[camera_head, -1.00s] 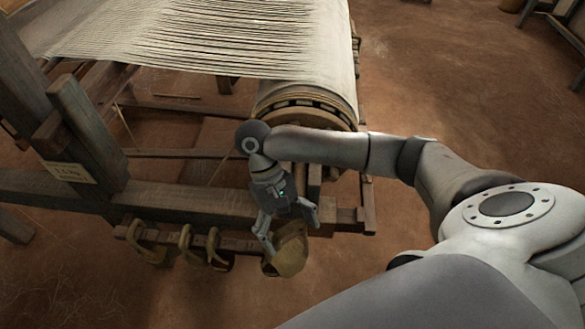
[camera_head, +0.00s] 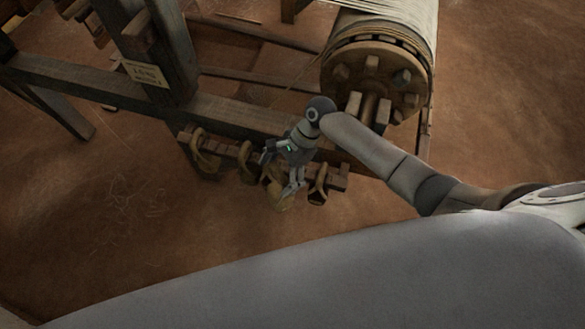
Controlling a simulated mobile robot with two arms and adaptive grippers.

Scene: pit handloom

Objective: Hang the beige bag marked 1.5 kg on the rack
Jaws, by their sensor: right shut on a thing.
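The beige bag (camera_head: 279,200) is small and partly hidden behind my right gripper (camera_head: 280,177). The gripper points down at the rack, and its fingers are shut on the bag. The rack (camera_head: 338,178) is a dark wooden bar along the near side of the loom frame. The bag overlaps the rack's front in the picture. I cannot tell whether it touches the rack. No marking is readable on the bag. My left gripper is not in view.
A pale label (camera_head: 145,73) with small writing is on the loom's upright post (camera_head: 165,45). The toothed wooden roller end (camera_head: 375,75) stands beyond my right arm. Bare earth floor (camera_head: 110,215) lies open in front of the rack.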

